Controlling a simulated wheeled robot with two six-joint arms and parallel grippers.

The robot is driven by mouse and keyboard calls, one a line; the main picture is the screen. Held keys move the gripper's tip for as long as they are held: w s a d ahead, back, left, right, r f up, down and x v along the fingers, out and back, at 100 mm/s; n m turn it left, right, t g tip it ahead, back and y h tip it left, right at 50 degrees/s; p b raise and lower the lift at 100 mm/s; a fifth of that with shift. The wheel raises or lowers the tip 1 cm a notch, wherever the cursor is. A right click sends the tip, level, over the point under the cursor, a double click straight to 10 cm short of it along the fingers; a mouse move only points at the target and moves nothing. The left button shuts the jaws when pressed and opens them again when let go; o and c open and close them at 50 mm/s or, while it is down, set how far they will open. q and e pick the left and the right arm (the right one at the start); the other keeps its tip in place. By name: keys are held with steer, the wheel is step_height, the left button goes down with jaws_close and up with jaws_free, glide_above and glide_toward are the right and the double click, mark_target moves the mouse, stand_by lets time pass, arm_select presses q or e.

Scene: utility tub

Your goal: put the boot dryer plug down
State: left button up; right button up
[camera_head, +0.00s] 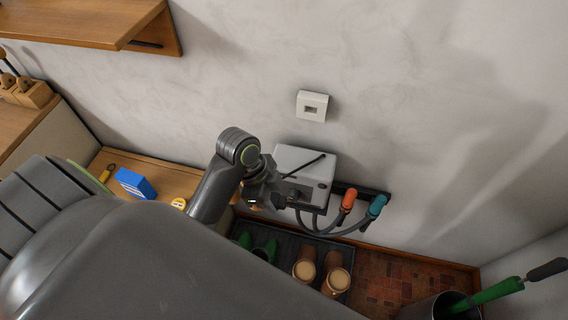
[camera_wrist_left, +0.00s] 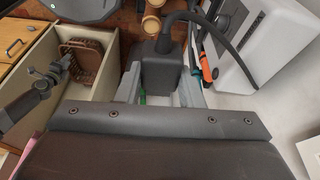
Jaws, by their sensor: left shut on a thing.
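The boot dryer plug (camera_wrist_left: 162,68) is a dark block with a black cable from its far end. My left gripper (camera_wrist_left: 158,92) is shut on it, one finger on each side. In the head view my left gripper (camera_head: 279,197) is in front of the pale grey boot dryer box (camera_head: 300,160) on the wall, and the plug is hard to make out against it. The box also shows at the right of the left wrist view (camera_wrist_left: 262,30), with the cable curving across it. A dark jointed gripper, seemingly my right one (camera_wrist_left: 62,68), shows at the left there; its jaws are unclear.
A white wall socket (camera_head: 312,106) is above the dryer box. Orange (camera_head: 348,200) and teal (camera_head: 376,206) hose ends hang at its right. Brown boots (camera_head: 336,280) stand below. A blue box (camera_head: 135,183) lies on the wooden bench (camera_head: 180,180). A bucket (camera_head: 440,306) stands at lower right.

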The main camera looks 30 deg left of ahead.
arm_select(q)
steer(key=shift+s+f+m, duration=0.2)
steer(key=shift+s+m, duration=0.2)
steer(key=w+a+b, duration=0.3)
steer(key=w+b, duration=0.1)
steer(key=w, duration=0.6)
steer(key=p, duration=0.2)
glide_above(293, 162)
steer(key=a, duration=0.1)
step_height(293, 162, down, 2)
steer(key=shift+s+f, duration=0.15)
steer(key=shift+f, duration=0.1)
step_height(293, 162, down, 4)
steer(key=shift+r+p, duration=0.15)
steer(key=shift+p, duration=0.15)
steer(key=shift+f, duration=0.35)
